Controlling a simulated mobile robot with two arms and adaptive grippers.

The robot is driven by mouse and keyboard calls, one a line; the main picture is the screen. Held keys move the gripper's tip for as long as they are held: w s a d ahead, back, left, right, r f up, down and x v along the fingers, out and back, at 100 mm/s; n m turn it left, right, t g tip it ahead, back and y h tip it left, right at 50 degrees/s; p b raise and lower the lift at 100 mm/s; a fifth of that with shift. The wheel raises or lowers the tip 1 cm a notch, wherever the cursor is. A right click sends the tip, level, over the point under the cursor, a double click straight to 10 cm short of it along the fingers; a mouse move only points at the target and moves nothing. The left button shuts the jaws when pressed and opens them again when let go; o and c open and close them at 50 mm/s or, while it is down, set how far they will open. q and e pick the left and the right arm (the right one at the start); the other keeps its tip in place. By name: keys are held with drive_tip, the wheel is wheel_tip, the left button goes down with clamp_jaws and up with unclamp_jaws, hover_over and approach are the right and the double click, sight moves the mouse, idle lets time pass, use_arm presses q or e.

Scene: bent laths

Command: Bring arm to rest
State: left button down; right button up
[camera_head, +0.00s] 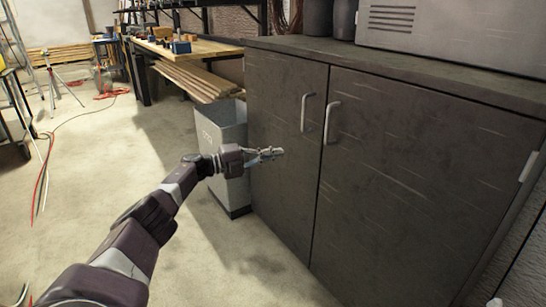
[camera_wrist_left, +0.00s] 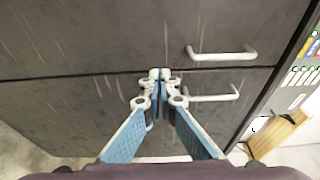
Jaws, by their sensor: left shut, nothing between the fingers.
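My left arm reaches in from the lower left in the head view. Its gripper (camera_head: 279,153) is in front of the left door of a dark grey cabinet (camera_head: 400,190), below and left of the door handles. In the left wrist view the left gripper (camera_wrist_left: 160,74) has its fingertips together, with nothing between them. The cabinet doors (camera_wrist_left: 90,35) fill most of that view, and both handles are beyond the fingers, to the right. I cannot tell whether the fingertips touch the door.
A workbench (camera_head: 185,48) with tools is farther back. Red cables (camera_head: 42,185) lie on the floor at the left. Floor left of my arm is mostly open.

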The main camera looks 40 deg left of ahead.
use_arm(q)
drive_tip(key=shift+a, duration=0.4)
use_arm(e)
drive_tip(key=shift+s+r+t+y, duration=0.15)
drive_tip(key=shift+s+r+t, duration=0.15)
drive_tip(key=shift+r, duration=0.3)
drive_tip(key=shift+s+r+t+y, duration=0.2)
drive_tip(key=shift+r+t, duration=0.15)
drive_tip(key=shift+r, duration=0.2)
drive_tip(key=shift+s+r+t+y, duration=0.15)
drive_tip(key=shift+s+r+t, duration=0.15)
drive_tip(key=shift+r, duration=0.3)
